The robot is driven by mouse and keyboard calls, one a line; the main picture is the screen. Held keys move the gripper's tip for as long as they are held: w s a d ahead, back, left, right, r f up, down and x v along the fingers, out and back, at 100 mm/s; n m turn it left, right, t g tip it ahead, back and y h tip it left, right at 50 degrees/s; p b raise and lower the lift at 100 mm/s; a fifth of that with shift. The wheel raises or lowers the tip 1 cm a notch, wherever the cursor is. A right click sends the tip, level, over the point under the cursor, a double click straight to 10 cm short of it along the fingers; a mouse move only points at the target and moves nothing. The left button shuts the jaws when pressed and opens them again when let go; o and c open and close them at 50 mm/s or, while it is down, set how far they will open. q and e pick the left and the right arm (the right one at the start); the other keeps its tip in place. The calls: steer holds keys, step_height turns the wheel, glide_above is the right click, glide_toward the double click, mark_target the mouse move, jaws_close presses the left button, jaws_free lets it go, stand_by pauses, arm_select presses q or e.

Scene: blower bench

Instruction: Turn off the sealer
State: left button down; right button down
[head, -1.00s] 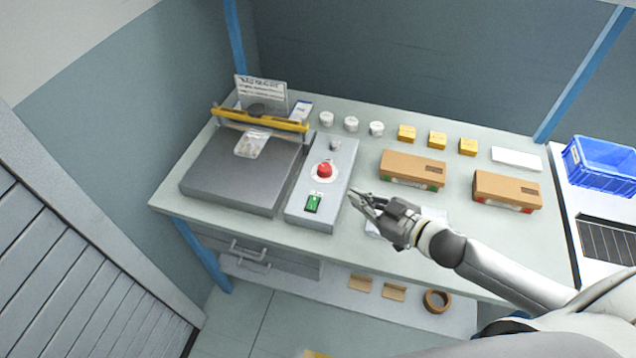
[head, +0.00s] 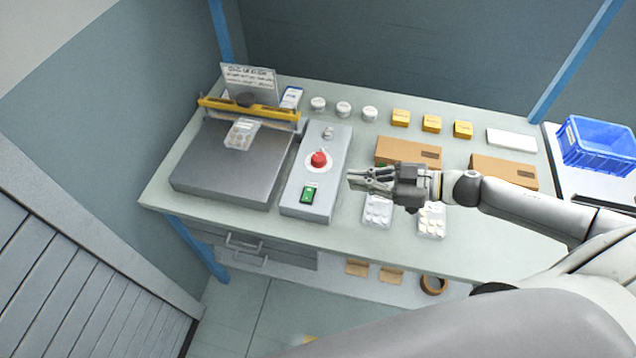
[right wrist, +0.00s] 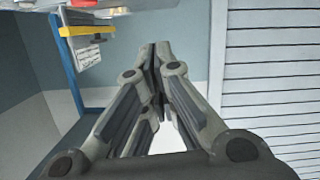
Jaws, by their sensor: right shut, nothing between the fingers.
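The sealer has a dark grey plate (head: 232,165) with a yellow bar (head: 250,110) across its back; the bar also shows in the right wrist view (right wrist: 88,29). Its grey control box (head: 326,160) stands to the right of the plate. A red mushroom button (head: 318,159) sits mid-box, a green rocker switch (head: 307,194) near the front and a small grey knob (head: 328,132) at the back. My right gripper (head: 352,181) is shut and empty, its fingertips just right of the box, pointing left. Its fingers (right wrist: 157,78) meet in the right wrist view. My left gripper is out of view.
A clear pack (head: 241,134) lies at the bar. Blister packs (head: 377,211) lie below my right gripper; cartons (head: 408,152) stand behind it. White jars (head: 343,109) and yellow boxes (head: 432,123) line the back. A blue crate (head: 597,150) is far right.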

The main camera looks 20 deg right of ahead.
steer(key=p, duration=0.3)
glide_above(308, 194)
steer(key=s+d, duration=0.1)
steer(key=d, duration=0.1)
steer(key=shift+f, duration=0.95)
step_height(308, 194, down, 3)
steer(key=shift+w+r, duration=0.15)
steer(key=shift+r, duration=0.05)
steer(key=shift+d+f, duration=0.2)
steer(key=shift+f, duration=0.75)
